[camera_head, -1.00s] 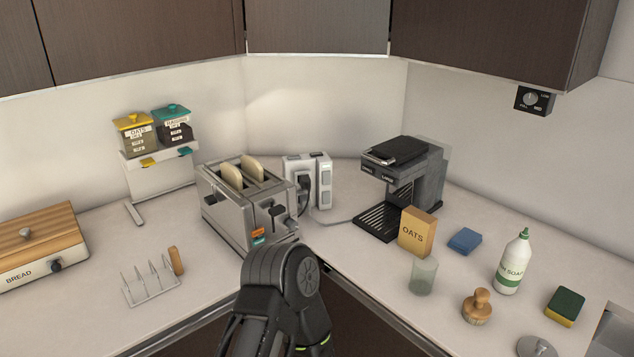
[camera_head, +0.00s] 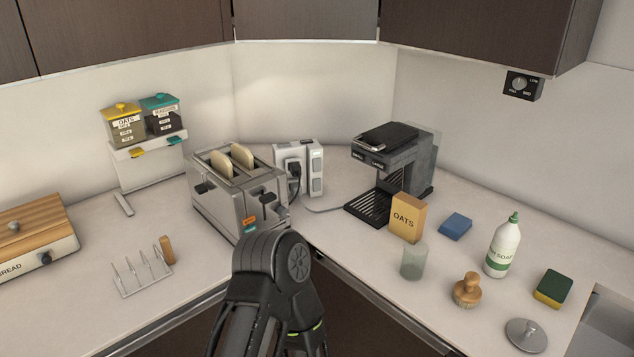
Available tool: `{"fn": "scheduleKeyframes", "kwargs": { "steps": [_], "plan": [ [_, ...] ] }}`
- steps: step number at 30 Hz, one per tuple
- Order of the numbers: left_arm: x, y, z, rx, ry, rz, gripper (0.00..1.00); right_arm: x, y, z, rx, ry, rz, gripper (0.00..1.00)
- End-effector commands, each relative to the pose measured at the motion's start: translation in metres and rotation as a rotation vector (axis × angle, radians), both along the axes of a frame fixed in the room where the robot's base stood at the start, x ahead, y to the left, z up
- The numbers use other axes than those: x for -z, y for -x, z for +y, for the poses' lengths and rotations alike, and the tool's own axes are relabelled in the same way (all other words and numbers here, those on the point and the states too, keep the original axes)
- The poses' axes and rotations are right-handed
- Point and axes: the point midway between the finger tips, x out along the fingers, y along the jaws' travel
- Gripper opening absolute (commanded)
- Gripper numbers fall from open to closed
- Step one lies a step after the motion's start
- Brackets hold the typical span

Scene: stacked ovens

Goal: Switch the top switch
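A white socket block (camera_head: 306,150) stands in the counter's back corner, between the toaster and the coffee machine. Grey switches show on its right side, one above the other; the upper switch (camera_head: 316,165) is small, and I cannot tell its position. A black plug (camera_head: 294,176) sits in the front of the block, with a cable running right. One of my dark arms rises from the bottom centre, its rounded joint in front of the toaster. No gripper fingers show in this view.
The steel toaster (camera_head: 237,207) with two bread slices stands left of the block. The coffee machine (camera_head: 413,165), oats box (camera_head: 407,218) and glass (camera_head: 414,262) are to its right. A dial box (camera_head: 522,85) hangs under the right cabinet. Counter between coffee machine and toaster is partly open.

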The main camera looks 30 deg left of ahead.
Motion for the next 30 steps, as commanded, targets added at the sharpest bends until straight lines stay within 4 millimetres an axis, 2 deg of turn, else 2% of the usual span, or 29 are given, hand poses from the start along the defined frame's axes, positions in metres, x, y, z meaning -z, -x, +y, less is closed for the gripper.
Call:
{"fn": "scheduleKeyframes", "kwargs": {
  "steps": [2, 9, 30],
  "plan": [
    [0.0000, 0.0000, 0.0000, 0.000, 0.000, 0.000, 0.20, 0.0000, 0.0000, 0.0000, 0.000, 0.000, 0.000, 0.36],
    [0.0000, 0.0000, 0.0000, 0.000, 0.000, 0.000, 0.00, 0.0000, 0.0000, 0.0000, 0.000, 0.000, 0.000, 0.36],
    [0.0000, 0.0000, 0.0000, 0.000, 0.000, 0.000, 0.00, 0.0000, 0.0000, 0.0000, 0.000, 0.000, 0.000, 0.36]
  ]
}}
